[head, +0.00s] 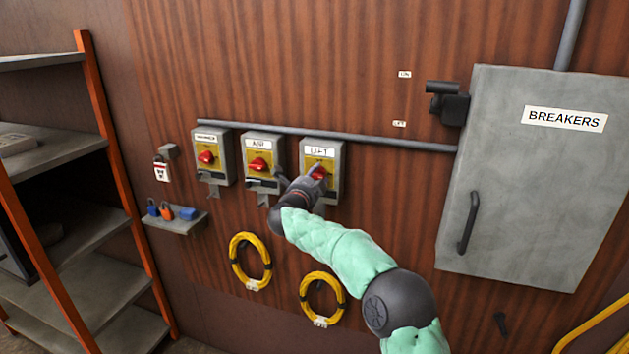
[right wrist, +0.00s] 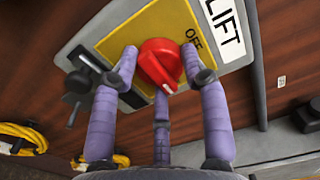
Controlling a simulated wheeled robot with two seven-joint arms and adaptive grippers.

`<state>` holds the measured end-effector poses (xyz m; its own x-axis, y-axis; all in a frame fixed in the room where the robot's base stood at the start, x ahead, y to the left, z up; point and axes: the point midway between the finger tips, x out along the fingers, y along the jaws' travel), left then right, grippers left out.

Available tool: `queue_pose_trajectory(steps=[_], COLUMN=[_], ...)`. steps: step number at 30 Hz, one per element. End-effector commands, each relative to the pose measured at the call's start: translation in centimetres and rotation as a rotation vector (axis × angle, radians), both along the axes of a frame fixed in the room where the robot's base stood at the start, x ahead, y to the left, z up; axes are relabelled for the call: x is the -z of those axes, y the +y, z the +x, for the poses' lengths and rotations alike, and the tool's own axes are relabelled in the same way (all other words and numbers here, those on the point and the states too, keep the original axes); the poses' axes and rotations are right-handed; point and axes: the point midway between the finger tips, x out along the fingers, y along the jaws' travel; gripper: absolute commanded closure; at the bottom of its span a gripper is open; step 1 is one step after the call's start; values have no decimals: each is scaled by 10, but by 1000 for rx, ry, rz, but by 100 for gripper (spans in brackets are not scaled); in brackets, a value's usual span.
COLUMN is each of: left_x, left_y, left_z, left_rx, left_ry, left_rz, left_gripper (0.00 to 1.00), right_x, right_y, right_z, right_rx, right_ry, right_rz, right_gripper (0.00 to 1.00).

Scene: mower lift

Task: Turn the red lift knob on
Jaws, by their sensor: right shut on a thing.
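The red lift knob (head: 318,173) sits on the yellow plate of the grey box labelled LIFT (head: 334,186), the rightmost of three switch boxes on the wall. My right gripper (head: 311,178) is at this knob and covers part of it. In the right wrist view the fingers of my right gripper (right wrist: 160,66) stand around the red knob (right wrist: 158,62), shut on it. The OFF label (right wrist: 193,37) shows beside the knob, near one finger. Whatever is written on the plate's opposite side is hidden. My left gripper is not in view.
Two similar boxes with red knobs, AIR (head: 259,164) and another (head: 207,157), stand to the left. A conduit (head: 390,141) runs just above. Yellow cable coils (head: 322,276) hang below. A grey breaker cabinet (head: 540,190) is at right, a shelf rack (head: 90,150) at left.

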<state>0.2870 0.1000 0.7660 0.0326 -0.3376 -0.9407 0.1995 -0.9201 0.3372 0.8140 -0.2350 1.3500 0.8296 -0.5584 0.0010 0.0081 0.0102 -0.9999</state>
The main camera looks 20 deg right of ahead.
Motion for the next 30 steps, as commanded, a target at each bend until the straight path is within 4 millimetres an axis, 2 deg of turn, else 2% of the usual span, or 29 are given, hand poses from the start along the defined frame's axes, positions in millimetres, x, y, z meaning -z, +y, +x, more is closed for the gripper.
queue_pose_trajectory(steps=[1,9,10,12,25,30], left_x=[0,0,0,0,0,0], left_y=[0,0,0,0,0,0], left_z=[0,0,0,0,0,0], left_rx=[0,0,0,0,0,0], left_ry=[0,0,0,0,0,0], left_rz=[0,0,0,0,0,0], left_gripper=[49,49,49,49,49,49], right_x=[-6,-5,-5,-5,0,0], right_y=[-7,-7,-7,-7,-1,6], right_z=[-2,-2,-2,-1,-1,-11], right_rx=[14,14,14,14,4,2], right_ry=[-11,-10,-9,-8,-1,0], right_rz=[2,2,3,2,1,1], right_gripper=[87,87,49,31,31,31])
